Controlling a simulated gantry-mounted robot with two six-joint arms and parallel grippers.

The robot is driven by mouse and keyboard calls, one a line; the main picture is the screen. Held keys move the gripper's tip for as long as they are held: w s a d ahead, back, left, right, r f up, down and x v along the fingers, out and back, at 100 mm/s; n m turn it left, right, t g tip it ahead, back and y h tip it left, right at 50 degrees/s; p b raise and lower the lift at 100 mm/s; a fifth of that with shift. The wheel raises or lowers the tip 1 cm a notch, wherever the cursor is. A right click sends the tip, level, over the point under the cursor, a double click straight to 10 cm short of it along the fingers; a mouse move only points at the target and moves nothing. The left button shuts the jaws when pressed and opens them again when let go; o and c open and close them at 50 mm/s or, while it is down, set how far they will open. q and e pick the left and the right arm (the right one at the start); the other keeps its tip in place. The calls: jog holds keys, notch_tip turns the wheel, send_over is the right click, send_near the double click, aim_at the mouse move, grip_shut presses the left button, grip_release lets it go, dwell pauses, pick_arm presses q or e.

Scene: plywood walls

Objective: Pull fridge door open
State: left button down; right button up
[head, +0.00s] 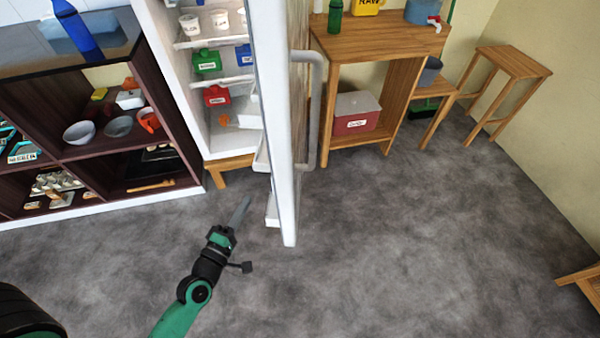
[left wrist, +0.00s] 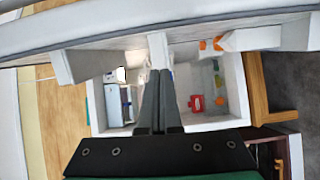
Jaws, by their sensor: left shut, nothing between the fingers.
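The white fridge (head: 201,115) stands at the back centre with its inside and shelves in view. Its door (head: 285,170) stands swung well open toward me, seen nearly edge-on, with a grey handle (head: 318,110) on its right, outer side. My left gripper (head: 240,212) is shut and empty, left of the door's near edge, on the door's inner side. In the left wrist view the shut fingers (left wrist: 158,100) point toward the fridge interior (left wrist: 206,95), with the door (left wrist: 150,32) across the top. My right gripper does not show.
A dark shelf unit (head: 65,160) with bowls and tools stands left of the fridge. A wooden table (head: 380,40) with a red box (head: 356,113) stands behind the door to the right. A stool (head: 510,65) is farther right. The grey floor (head: 430,250) is clear at front right.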

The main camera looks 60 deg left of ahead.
pick_arm(q)
jog(key=s+n, duration=0.1)
jog(key=p, duration=0.2)
send_near(262, 168)
jog(key=shift+y, duration=0.4)
jog(key=x, duration=0.5)
jog(key=shift+w+d+f, duration=0.15)
jog(key=shift+d+f, duration=0.05)
jog(key=w+d+p, duration=0.2)
jog(key=w, duration=0.1)
jog(key=shift+w+d+f+p, duration=0.1)
jog(key=shift+w+p, duration=0.2)
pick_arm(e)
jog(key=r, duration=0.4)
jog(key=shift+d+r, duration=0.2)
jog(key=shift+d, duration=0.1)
pick_arm(q)
jog(key=shift+d, duration=0.1)
